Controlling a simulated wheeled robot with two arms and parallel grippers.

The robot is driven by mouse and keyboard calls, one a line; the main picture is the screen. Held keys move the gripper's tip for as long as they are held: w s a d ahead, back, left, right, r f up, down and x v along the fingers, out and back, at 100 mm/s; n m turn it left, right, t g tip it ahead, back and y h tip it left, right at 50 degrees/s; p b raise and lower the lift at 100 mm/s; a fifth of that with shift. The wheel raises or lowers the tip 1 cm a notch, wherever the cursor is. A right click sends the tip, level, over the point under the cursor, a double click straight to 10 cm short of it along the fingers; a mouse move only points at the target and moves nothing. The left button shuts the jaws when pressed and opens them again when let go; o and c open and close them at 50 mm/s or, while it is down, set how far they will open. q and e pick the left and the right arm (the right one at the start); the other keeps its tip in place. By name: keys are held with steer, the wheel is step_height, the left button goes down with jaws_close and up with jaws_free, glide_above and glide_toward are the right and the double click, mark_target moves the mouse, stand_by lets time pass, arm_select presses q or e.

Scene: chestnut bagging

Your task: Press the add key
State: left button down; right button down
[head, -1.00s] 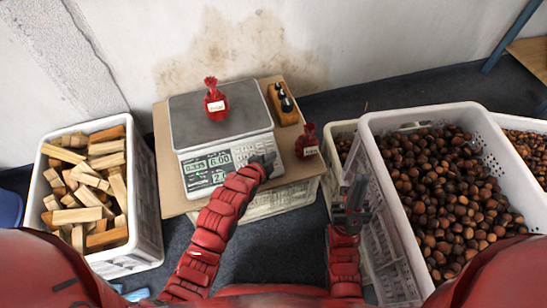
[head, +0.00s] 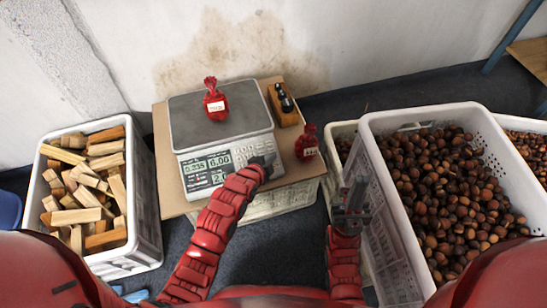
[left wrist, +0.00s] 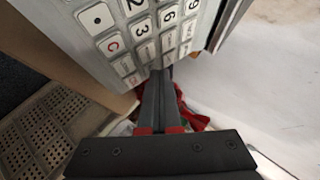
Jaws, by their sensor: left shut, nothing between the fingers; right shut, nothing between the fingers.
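A scale (head: 222,127) with a grey pan and a white front stands on a board. Its display (head: 207,170) shows figures, with a keypad (head: 254,150) to the right. The add key's label cannot be read. My left gripper (head: 268,160) is shut at the keypad's right part and hides some keys. In the left wrist view its shut fingers (left wrist: 160,75) reach the keypad (left wrist: 140,30) edge near the grey function keys, beside the 3, 6 and C keys. Contact cannot be told. My right gripper (head: 350,212) is shut and empty beside the chestnut crate.
A red bag (head: 215,102) sits on the pan. Another red bag (head: 307,143) and a wooden block with dark pieces (head: 284,103) stand right of the scale. A crate of wood (head: 150,200) is left, a chestnut crate (head: 390,240) right.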

arm_select(q)
steer(key=shift+r, duration=0.1)
steer(key=shift+s+r+p, duration=0.25)
steer(key=shift+r+p, duration=0.2)
steer(key=shift+r, duration=0.15)
steer(key=shift+r, duration=0.1)
steer(key=shift+s+d+r+p, duration=0.1)
steer(key=shift+s+r+p, duration=0.15)
steer(key=shift+r+p, duration=0.4)
steer(key=shift+s+d+r+p, duration=0.1)
steer(key=shift+s+r+p, duration=0.2)
steer(key=shift+r, duration=0.6)
steer(key=shift+s+d+r+p, duration=0.1)
steer(key=shift+s+r+p, duration=0.1)
steer(key=shift+r+p, duration=0.45)
steer(key=shift+r, duration=0.1)
